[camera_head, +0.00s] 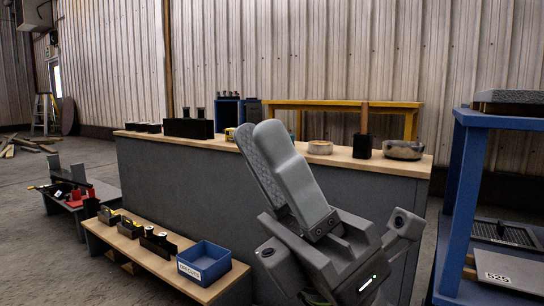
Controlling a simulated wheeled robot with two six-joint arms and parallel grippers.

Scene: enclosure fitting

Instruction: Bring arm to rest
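A low shelf at left carries a blue bin (204,262) and small parts. A blue rack (455,200) stands at right. Open floor (30,225) shows far left.

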